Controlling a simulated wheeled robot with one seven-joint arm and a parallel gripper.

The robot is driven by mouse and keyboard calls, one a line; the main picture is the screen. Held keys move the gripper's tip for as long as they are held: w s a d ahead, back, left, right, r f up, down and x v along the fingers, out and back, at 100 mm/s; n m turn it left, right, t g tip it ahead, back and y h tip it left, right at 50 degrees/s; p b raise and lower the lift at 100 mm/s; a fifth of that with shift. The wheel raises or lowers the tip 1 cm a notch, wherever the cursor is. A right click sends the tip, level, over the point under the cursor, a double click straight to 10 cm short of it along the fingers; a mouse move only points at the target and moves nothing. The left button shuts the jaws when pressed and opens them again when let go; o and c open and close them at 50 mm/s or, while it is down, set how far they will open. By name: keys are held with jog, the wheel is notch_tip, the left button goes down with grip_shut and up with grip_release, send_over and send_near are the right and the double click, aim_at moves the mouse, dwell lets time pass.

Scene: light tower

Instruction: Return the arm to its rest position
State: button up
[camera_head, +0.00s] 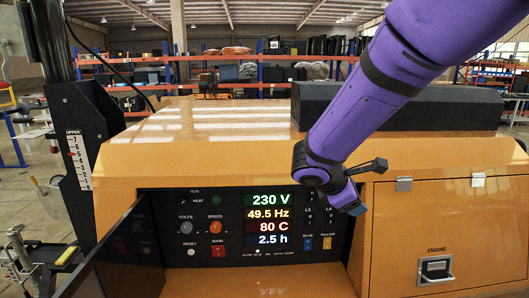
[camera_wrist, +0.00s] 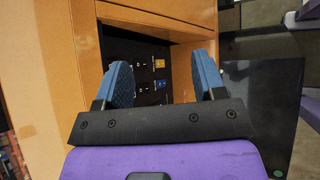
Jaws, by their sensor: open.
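My purple arm reaches down from the top right in the head view, in front of the orange machine (camera_head: 240,160). My gripper (camera_head: 354,208) is at the right edge of the recessed black control panel (camera_head: 225,205), and hides part of it. In the wrist view my gripper (camera_wrist: 163,80) has its two blue fingers apart with nothing between them. The panel (camera_wrist: 152,95) shows beyond and between the fingers. I cannot tell the exact gap from the fingertips to the panel.
The panel's dark door (camera_head: 125,255) stands open at the left. A latched engine door (camera_head: 450,230) is at the right. A dark block (camera_head: 400,110) lies on the machine's top. A black mast (camera_head: 75,120) stands at the left. Shelves (camera_head: 230,75) are far behind.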

jog(key=s+d+r+m+g+y, duration=0.1)
jog(key=s+d+r+m+y, duration=0.1)
jog(key=s+d+r+m, duration=0.3)
jog(key=s+d+r+m+g+y, duration=0.1)
jog(key=s+d+r+m+y, duration=0.1)
jog(key=s+d+m, duration=0.35)
jog(key=s+r+m+t+y, duration=0.1)
jog(key=s+r+m+y, duration=0.1)
jog(key=s, duration=0.5)
jog(key=s+a+r+m+t+y, duration=0.1)
jog(key=s+r+m+y, duration=0.1)
jog(key=s+m, duration=0.3)
jog(key=s+r, duration=0.1)
jog(key=s, duration=0.2)
jog(key=shift+r+t+y, duration=0.15)
jog(key=shift+t+y, duration=0.15)
